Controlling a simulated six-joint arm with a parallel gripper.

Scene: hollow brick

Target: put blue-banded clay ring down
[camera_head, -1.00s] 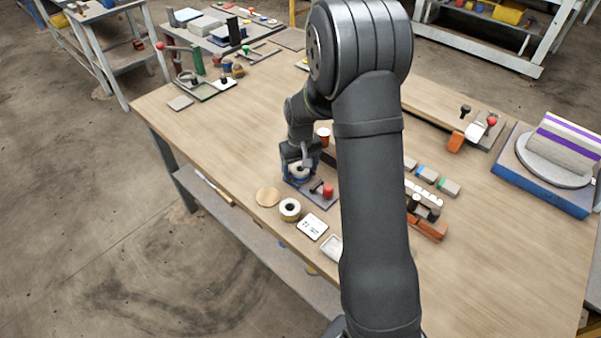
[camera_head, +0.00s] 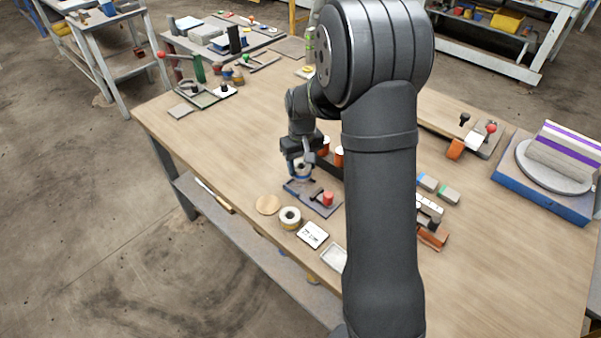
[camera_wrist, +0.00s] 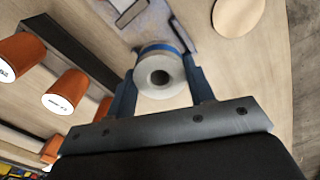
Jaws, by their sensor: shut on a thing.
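The blue-banded clay ring (camera_wrist: 160,76) is pale with a round central hole, and a blue band shows at its far edge. My gripper (camera_wrist: 160,85) is shut on it, with one blue finger on each side. In the head view, my gripper (camera_head: 301,165) holds the ring (camera_head: 302,172) over the back end of a dark fixture plate (camera_head: 318,203) with a red knob. The ring looks raised above the plate, though the exact gap is hard to judge. Part of the ring is hidden by the fingers.
A thin wooden disc (camera_head: 267,205), another pale ring (camera_head: 290,217), a white card (camera_head: 313,234) and a small tray (camera_head: 334,257) lie in front of the fixture. Orange cylinders (camera_wrist: 65,92) stand in a dark rack close by.

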